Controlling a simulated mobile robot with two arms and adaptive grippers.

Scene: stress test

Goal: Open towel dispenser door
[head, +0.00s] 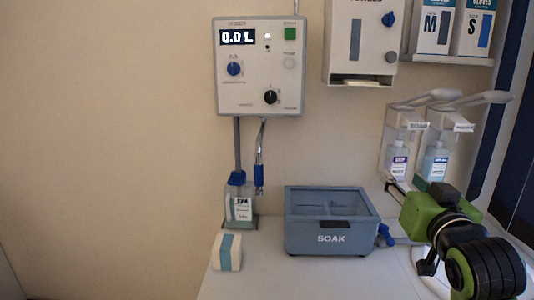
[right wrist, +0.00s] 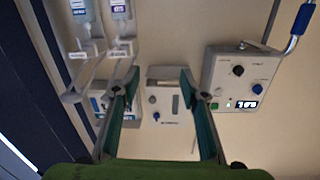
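The towel dispenser (head: 358,42) is a pale box on the wall at the top of the head view, with its top cut off. It has a dark window strip, a blue knob at upper right, a grey round knob at lower right and a white towel in its bottom slot. It also shows upside down in the right wrist view (right wrist: 164,92), between the fingers. Its door looks shut. My right gripper (head: 412,187) is below and right of the dispenser, apart from it. In the right wrist view its fingers (right wrist: 158,76) are spread and empty. My left gripper is not in view.
A control box (head: 260,66) hangs left of the dispenser, and glove boxes (head: 452,28) sit right of it. Two pump bottles (head: 399,158) in wall holders are close behind my right gripper. A SOAK basin (head: 300,240) stands on the counter. Wall below the dispenser is clear.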

